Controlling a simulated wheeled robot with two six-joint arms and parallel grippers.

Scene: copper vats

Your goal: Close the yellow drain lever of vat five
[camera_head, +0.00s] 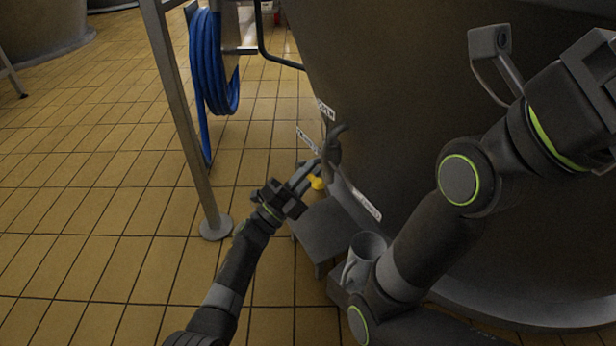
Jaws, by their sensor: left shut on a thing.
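The yellow drain lever (317,182) shows as a small yellow piece low on the side of the large dark vat (400,90). My left gripper (305,177) reaches up to it from the lower left. Its jaws are shut on the lever, and the fingers hide part of it. A dark outlet fitting (334,145) sits just above and behind the lever. The vat's number cannot be read on the small labels.
A metal post (185,115) with a round foot stands left of my left gripper. A coiled blue hose (212,65) hangs behind it. A grey jug (364,258) stands below the vat, near my right arm. The tiled floor (90,210) at left is clear.

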